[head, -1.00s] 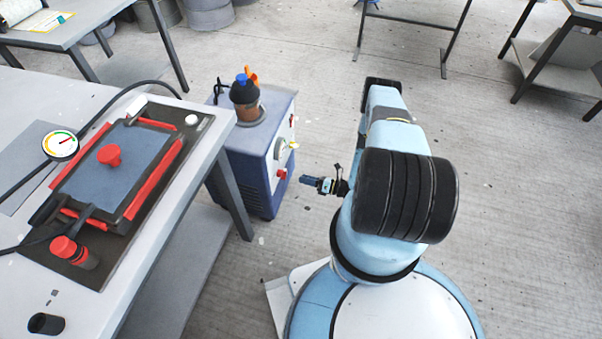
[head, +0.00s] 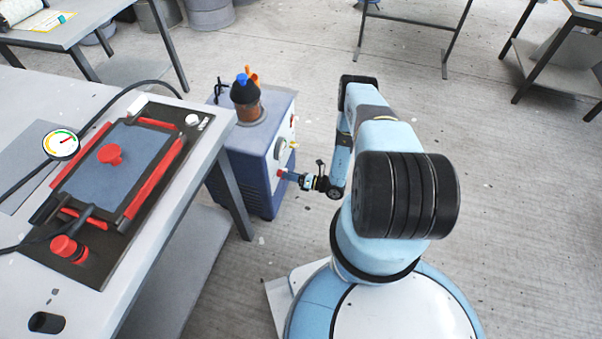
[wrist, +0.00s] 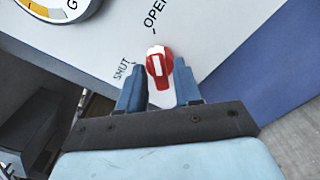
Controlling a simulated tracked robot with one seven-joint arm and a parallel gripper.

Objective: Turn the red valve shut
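The red valve (wrist: 159,66) is a small knob with a white stripe on the side of the blue-and-white pump cabinet (head: 252,170). In the wrist view it sits between the two fingers of my gripper (wrist: 158,78), which stand apart on its left and right. Only narrow gaps show; I cannot tell whether a finger touches it. The stripe runs nearly upright in the wrist view, with "OPEN" above and "SHUT" to the left.
A gauge (wrist: 62,6) is on the cabinet face, upper left in the wrist view. The table (head: 190,155) on the left holds a mould (head: 120,175) with red bars, red fittings and a dial gauge (head: 61,143).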

